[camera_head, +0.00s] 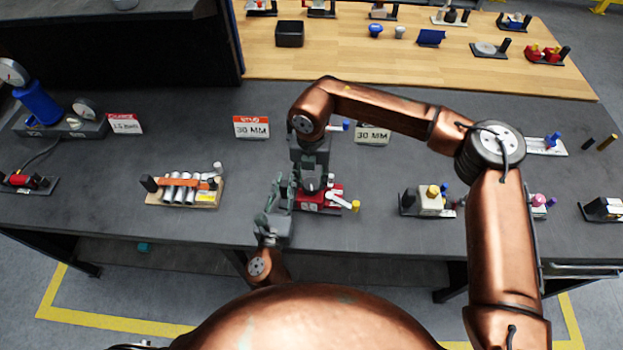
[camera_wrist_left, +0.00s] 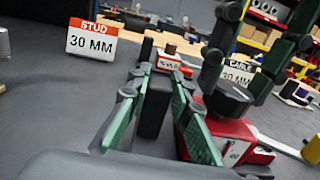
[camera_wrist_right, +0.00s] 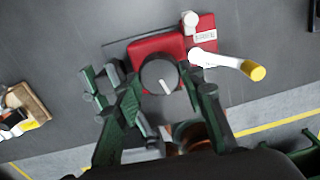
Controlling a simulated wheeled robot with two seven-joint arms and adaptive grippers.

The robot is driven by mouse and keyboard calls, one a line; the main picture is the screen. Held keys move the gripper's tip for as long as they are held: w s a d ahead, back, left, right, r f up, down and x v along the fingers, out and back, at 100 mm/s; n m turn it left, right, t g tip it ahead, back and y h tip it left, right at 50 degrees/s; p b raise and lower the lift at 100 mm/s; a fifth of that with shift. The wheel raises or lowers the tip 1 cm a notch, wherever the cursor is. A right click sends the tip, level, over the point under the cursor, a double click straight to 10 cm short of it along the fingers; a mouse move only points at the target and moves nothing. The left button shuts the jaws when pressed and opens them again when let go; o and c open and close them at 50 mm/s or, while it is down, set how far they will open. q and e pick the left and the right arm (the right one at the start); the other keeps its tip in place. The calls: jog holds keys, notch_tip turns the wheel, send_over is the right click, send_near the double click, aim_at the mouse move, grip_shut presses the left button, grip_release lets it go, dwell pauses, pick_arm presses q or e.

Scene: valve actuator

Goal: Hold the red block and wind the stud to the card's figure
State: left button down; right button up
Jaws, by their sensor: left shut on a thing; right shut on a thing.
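The red block (camera_head: 310,204) sits on the bench in front of the cards; it also shows in the left wrist view (camera_wrist_left: 237,138) and right wrist view (camera_wrist_right: 150,48). My left gripper (camera_head: 279,196) is shut on a black upright post (camera_wrist_left: 153,104) at the block's left side. My right gripper (camera_head: 312,180) reaches down from above, shut on a round dark knob with a white line (camera_wrist_right: 160,75) over the block. A white lever with a yellow tip (camera_wrist_right: 256,71) sticks out to the right. The white STUD card (camera_head: 252,128) reads 30 MM. The stud's thread is hidden by the grippers.
A CABLE card (camera_head: 372,134), also 30 MM, stands behind, right of my right wrist. A fixture with silver cylinders (camera_head: 185,188) stands left, a beige block fixture (camera_head: 430,201) right. A small red part with a label (camera_wrist_left: 172,63) lies beyond the post.

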aim_at(311, 184)
pick_arm(q)
jog(key=shift+a+f, duration=0.1)
jog(key=shift+f, duration=0.3)
pick_arm(e)
jog(key=shift+w+r+m, duration=0.15)
jog(key=shift+r+m, duration=0.1)
jog(key=shift+m, duration=0.95)
jog(key=o, duration=1.2)
jog(key=shift+f, duration=0.15)
jog(key=shift+c, duration=0.2)
pick_arm(q)
jog(key=shift+r, duration=0.1)
pick_arm(e)
notch_tip(311, 184, up, 12)
jog(key=shift+s, duration=0.2)
